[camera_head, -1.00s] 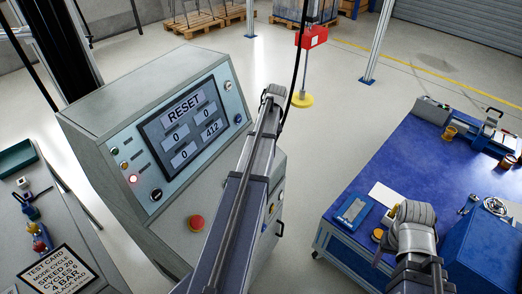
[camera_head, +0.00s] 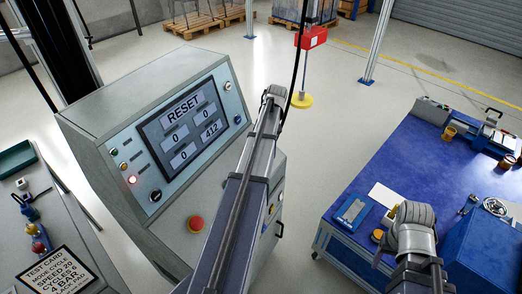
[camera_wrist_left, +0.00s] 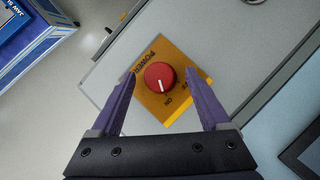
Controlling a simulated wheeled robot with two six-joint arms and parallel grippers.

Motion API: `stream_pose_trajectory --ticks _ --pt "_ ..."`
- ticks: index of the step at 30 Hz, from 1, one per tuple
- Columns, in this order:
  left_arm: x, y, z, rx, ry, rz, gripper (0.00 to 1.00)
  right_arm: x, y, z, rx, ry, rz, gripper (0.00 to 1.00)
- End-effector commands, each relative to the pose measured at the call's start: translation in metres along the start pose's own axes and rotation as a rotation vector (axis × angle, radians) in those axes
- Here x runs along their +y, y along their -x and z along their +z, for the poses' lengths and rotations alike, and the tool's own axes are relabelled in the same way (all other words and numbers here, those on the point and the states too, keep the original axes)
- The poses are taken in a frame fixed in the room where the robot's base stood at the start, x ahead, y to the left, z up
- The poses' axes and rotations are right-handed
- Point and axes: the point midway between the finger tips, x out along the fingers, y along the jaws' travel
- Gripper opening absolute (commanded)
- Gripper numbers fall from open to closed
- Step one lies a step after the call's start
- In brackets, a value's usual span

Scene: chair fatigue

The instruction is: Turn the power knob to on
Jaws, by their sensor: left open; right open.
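The power knob (camera_wrist_left: 158,76) is red and round with a white mark, on a yellow plate (camera_wrist_left: 146,98) in the left wrist view. The mark points down in that picture, toward the ON lettering. POWER is printed on the plate's left; small lettering on the right is partly hidden. My left gripper (camera_wrist_left: 160,76) is open, its purple fingers either side of the knob, with visible gaps. I cannot tell its height above the plate. In the head view my left arm (camera_head: 240,185) hides that gripper and the knob. My right arm (camera_head: 415,240) is at lower right, its fingers unclear.
The grey console (camera_head: 110,100) has a RESET screen (camera_head: 185,125) and a red push button (camera_head: 195,223). A blue bench (camera_head: 400,165) with tools stands at right. A side table (camera_head: 60,225) with a test card is at left. Open floor lies between console and bench.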

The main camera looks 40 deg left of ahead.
Motion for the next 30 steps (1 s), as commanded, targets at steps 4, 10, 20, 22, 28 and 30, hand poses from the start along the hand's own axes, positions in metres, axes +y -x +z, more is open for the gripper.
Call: stream_pose_trajectory --ticks 4,10,20,22,28,30 --pt "0.0 0.001 0.0 0.0 0.001 0.0 0.8 0.0 0.001 0.0 0.0 0.0 0.0 0.62" --pt "-0.001 0.012 0.0 0.0 0.0 0.0 0.8 0.001 0.011 0.001 0.0 0.0 0.0 0.62" --pt "-0.001 0.054 0.0 0.0 0.0 0.0 0.8 0.005 0.052 0.003 0.0 0.0 0.0 0.62" --pt "-0.001 0.064 0.0 0.0 0.0 0.0 0.8 0.006 0.061 0.004 0.0 0.0 0.0 0.62" --pt "-0.001 0.079 0.0 0.0 0.0 0.0 0.8 0.007 0.074 0.004 0.0 0.0 0.0 0.62" --pt "0.0 0.079 0.0 0.0 0.0 0.0 0.8 0.007 0.075 0.004 0.0 0.0 0.0 0.62"
